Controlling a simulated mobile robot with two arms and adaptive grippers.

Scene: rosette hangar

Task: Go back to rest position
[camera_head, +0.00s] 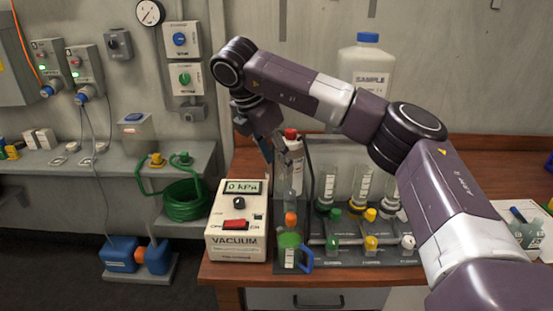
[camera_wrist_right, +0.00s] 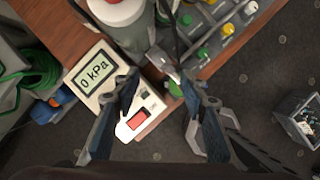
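My right gripper (camera_head: 267,150) hangs fingers-down at the end of my right arm, which crosses the head view from the lower right. It is above the workbench, close to a white bottle with a red cap (camera_head: 290,134); whether they touch I cannot tell. In the right wrist view the two fingers of the right gripper (camera_wrist_right: 163,84) stand apart with nothing clearly held between them. The vacuum box (camera_head: 235,240) below reads 0 kPa and has a red switch. It also shows beneath the fingers in the wrist view (camera_wrist_right: 92,104). My left gripper is not in view.
A rack with flasks and coloured valves (camera_head: 372,250) stands right of the vacuum box. A green-liquid bottle (camera_head: 289,243) is at its front left. A large sample bottle (camera_head: 366,62) stands behind my arm. Dark floor lies in front.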

